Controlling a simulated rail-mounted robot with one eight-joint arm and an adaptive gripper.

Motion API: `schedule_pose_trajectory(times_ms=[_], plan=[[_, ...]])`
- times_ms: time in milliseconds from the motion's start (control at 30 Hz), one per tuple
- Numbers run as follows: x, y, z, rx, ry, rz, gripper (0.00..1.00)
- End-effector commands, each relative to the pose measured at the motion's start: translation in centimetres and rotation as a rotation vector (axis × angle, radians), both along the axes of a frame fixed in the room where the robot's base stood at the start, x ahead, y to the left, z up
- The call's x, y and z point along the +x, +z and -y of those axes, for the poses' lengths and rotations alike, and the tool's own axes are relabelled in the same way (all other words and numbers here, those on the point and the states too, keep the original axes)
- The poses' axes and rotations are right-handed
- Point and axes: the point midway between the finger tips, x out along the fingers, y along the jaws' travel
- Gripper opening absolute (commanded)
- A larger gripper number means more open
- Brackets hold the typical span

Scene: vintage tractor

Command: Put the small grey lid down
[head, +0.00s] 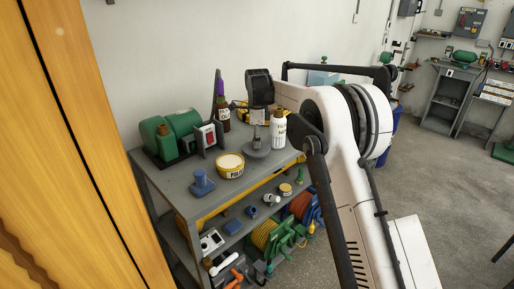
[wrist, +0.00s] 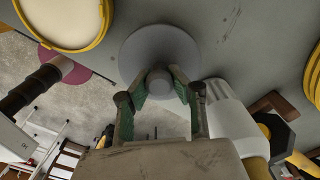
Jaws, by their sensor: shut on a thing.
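The small grey lid (wrist: 160,45) is a round disc with a knob (wrist: 158,80) in the middle. In the wrist view my gripper (wrist: 158,90) is shut on the knob, with one green finger at each side. In the head view the lid (head: 257,153) is at the workbench top, between a yellow tin and a white bottle, with my gripper (head: 258,137) above it. I cannot tell whether the lid touches the bench top.
The yellow-rimmed tin (head: 230,167) is left of the lid and the white bottle (head: 278,130) close on its right. A blue knobbed piece (head: 202,184), a green machine (head: 181,128) and a dark bottle (head: 223,120) stand on the workbench (head: 176,188). Bare top shows near its front edge.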

Motion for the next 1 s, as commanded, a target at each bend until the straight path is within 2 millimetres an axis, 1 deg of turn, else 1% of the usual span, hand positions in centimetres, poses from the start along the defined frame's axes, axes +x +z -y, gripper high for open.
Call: schedule_pose_trajectory(times_ms=[233,633,667,700,800,1000], plan=[[0.0,-3.0,0.0,0.000,0.000,0.000,0.00],[-0.1,-3.7,0.0,0.000,0.000,0.000,0.00],[-0.1,-3.7,0.0,0.000,0.000,0.000,0.19],[-0.1,-3.6,0.0,0.000,0.000,0.000,0.25],[-0.1,-3.6,0.0,0.000,0.000,0.000,0.36],[-0.1,-3.6,0.0,0.000,0.000,0.000,0.36]])
